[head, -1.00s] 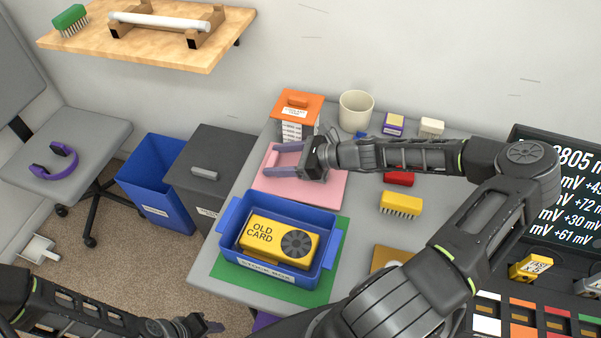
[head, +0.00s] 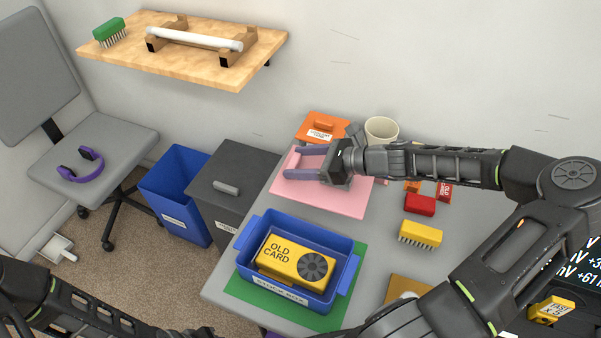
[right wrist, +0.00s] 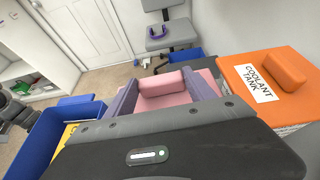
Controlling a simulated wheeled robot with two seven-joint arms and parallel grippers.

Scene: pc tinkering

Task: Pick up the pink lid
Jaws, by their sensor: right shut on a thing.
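The pink lid (right wrist: 162,82) has a block handle, which sits between my right gripper's (right wrist: 163,88) two purple fingers in the right wrist view. In the head view my right gripper (head: 305,162) is shut on this handle, over a pink surface (head: 335,204) at the back left of the table. The lid covers the lower part of the orange-topped tank behind it and looks slightly raised; the gap below it is hard to see. My left arm is at the bottom left of the head view, its fingers cut off by the edge.
The orange-lidded coolant tank (head: 322,127) and a cream cup (head: 381,131) stand just behind. A blue stock box (head: 345,262) with a yellow old card (head: 285,256) is in front, on a green mat (head: 240,290). A yellow brush (head: 420,234) and red block (head: 419,204) lie right.

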